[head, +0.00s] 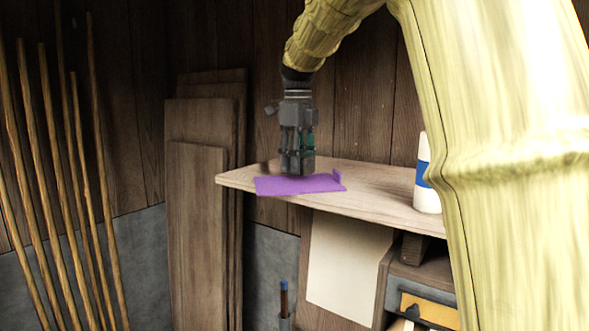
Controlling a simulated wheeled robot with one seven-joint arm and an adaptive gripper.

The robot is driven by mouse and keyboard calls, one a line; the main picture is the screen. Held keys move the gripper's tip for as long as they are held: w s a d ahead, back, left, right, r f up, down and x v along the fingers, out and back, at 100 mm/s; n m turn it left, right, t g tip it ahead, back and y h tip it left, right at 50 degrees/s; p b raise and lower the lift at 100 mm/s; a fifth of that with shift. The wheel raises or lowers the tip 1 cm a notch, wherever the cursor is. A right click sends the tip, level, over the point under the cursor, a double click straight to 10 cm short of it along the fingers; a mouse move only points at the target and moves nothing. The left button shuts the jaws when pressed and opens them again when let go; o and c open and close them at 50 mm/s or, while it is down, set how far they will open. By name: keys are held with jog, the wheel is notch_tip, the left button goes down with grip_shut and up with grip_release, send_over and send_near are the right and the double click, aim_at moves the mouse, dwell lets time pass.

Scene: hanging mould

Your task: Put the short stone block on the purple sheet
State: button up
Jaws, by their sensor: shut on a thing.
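The purple sheet (270,187) lies on the pale wooden bench top near its left front edge, with a small raised part at its right end. My gripper (297,166) points straight down over the back of the sheet. It is shut on a small grey piece, taken as the short stone block (292,164), which is hard to make out between the dark fingers. The block is very low over the sheet; I cannot tell whether it touches.
A white bottle with a blue label (428,172) stands on the bench top (385,188) at right, partly behind my arm. Boards (196,200) lean on the wall at left, beside several thin poles (80,180). The bench between sheet and bottle is clear.

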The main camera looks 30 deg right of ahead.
notch_tip(320, 180, down, 2)
jog(key=shift+f, duration=0.1)
jog(key=shift+w+d+f, duration=0.2)
jog(key=shift+w, duration=0.05)
jog(key=shift+s+a, duration=0.2)
jog(key=shift+s, duration=0.05)
jog(key=o, duration=1)
jog(key=shift+c, duration=0.2)
jog(key=o, duration=0.3)
jog(key=shift+w+f, duration=0.15)
jog(key=shift+d, duration=0.1)
notch_tip(320, 180, up, 13)
jog(key=b, duration=0.3)
jog(key=shift+f, duration=0.2)
